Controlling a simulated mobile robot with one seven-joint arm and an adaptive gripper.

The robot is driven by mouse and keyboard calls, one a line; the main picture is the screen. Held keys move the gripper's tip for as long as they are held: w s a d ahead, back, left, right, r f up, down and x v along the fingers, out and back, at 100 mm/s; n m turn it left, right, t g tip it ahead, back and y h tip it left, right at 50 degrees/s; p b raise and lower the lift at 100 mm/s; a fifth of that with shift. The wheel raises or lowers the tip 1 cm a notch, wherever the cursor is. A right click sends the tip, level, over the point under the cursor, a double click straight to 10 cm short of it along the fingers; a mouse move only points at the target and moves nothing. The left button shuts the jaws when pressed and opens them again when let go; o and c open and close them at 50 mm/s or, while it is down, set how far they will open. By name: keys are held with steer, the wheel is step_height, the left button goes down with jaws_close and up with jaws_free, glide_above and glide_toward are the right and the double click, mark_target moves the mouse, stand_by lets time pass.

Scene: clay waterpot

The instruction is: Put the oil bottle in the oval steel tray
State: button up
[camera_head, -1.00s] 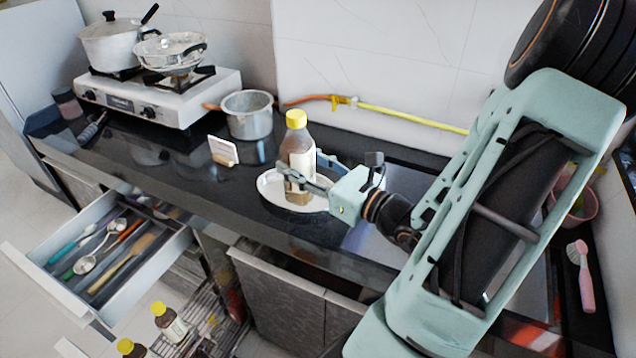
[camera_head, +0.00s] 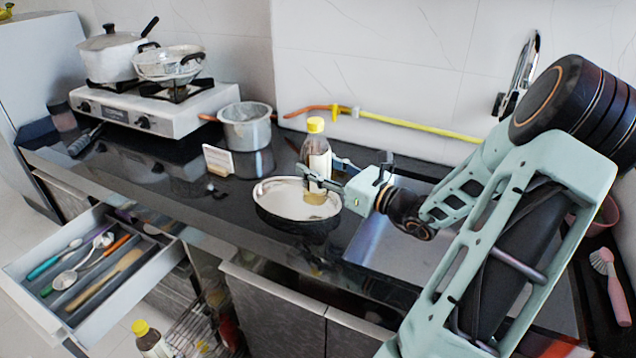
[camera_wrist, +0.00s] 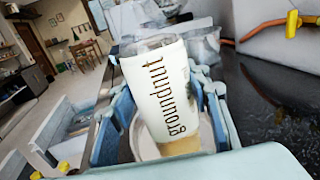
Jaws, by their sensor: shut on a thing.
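The oil bottle (camera_head: 320,162) has a yellow cap, a dark neck and a white label. It stands about upright in my gripper (camera_head: 322,181). The oval steel tray (camera_head: 272,198) lies on the dark counter. The bottle's base shows against the right back part of the tray; whether it touches the tray floor I cannot tell. In the wrist view, the bottle's label (camera_wrist: 163,95) reads "groundnut" and sits between both fingers. A pale part of the tray (camera_wrist: 143,142) shows behind the bottle there.
A steel pot (camera_head: 246,131) and a small white card (camera_head: 217,160) stand left of the tray. The gas stove (camera_head: 160,108) with cookware is further left. An open drawer (camera_head: 95,262) with utensils juts out in front. A yellow hose (camera_head: 420,127) runs along the wall.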

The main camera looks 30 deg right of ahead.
steer(key=f+b, duration=0.1)
steer(key=b, duration=0.1)
steer(key=f+b, duration=0.1)
steer(key=shift+w+d+f, duration=0.25)
steer(key=shift+d+f, duration=0.05)
steer(key=shift+f, duration=0.05)
steer(key=shift+f+b, duration=0.45)
steer(key=shift+b, duration=0.1)
steer(key=shift+f, duration=0.15)
steer(key=o, duration=1.6)
steer(key=shift+s, duration=0.3)
steer(key=p+v, duration=0.2)
steer(key=v, duration=0.9)
steer(key=shift+s+d, duration=0.15)
steer(key=shift+s, duration=0.1)
